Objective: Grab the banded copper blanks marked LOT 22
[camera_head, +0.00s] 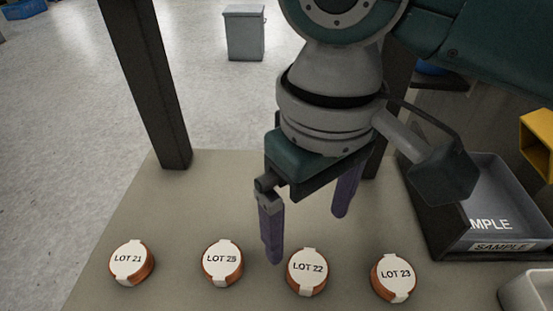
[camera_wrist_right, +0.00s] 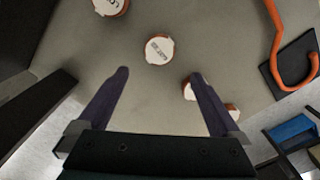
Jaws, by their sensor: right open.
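The LOT 22 blank (camera_head: 307,272) is a copper coil with a white top label and white band, lying on the table in the head view. My right gripper (camera_head: 308,235) is open above the table, just behind it, with purple fingers pointing down and nothing between them. In the right wrist view, one blank (camera_wrist_right: 159,50) lies just beyond the gap between the fingertips of my right gripper (camera_wrist_right: 158,73); its label is too small to read surely, but its position fits LOT 22. My left gripper is not in view.
Similar blanks marked LOT 21 (camera_head: 131,263), LOT 28 (camera_head: 222,263) and LOT 23 (camera_head: 394,278) share the row. A grey tray (camera_head: 470,243) labelled SAMPLE stands at the right. A dark post (camera_head: 150,90) rises at the table's back left. An orange hook (camera_wrist_right: 275,50) shows in the wrist view.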

